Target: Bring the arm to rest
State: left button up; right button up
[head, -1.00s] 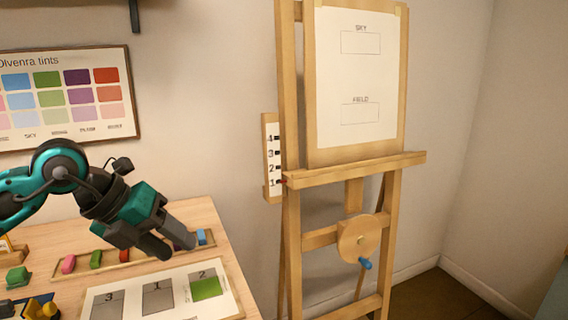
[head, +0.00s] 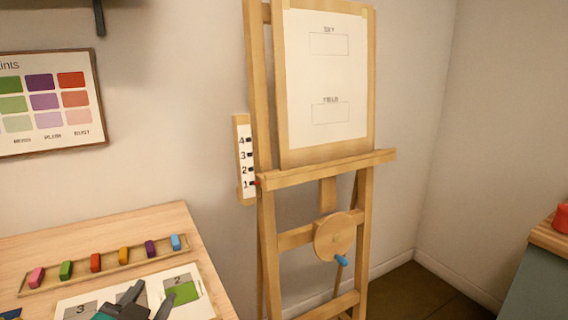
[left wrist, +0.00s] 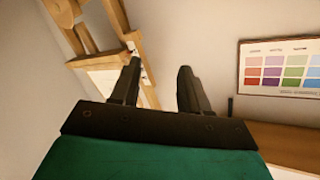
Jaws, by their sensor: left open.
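My left gripper (head: 150,300) shows at the bottom of the head view, low over the white card (head: 206,304) with numbered grey squares and one green square. Its fingers are apart with nothing between them. In the left wrist view the same gripper (left wrist: 155,82) is open and empty, with the wall and part of the easel (left wrist: 128,38) beyond its fingers. Most of the left arm is out of the head view. My right gripper is in neither view.
A tray (head: 108,268) of several coloured sticks lies on the wooden table (head: 150,222). A wooden easel (head: 270,240) with a white sheet (head: 326,70) stands right of the table. A tint chart (head: 103,130) hangs on the wall. A red object (head: 562,218) sits on another surface at far right.

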pick_arm(q)
jog(key=s+f+n+g+h, duration=0.1)
jog(key=s+f+n+g, duration=0.2)
jog(key=s+f+g, duration=1.25)
jog(key=w+d+f+m+t+h+b, duration=0.1)
jog(key=w+d+f+t, duration=0.1)
jog(key=f+t, duration=0.8)
jog(key=shift+w+d+f+h, duration=0.3)
jog(key=shift+d+f, duration=0.35)
jog(key=shift+f, duration=0.3)
jog(key=shift+s+a, duration=0.1)
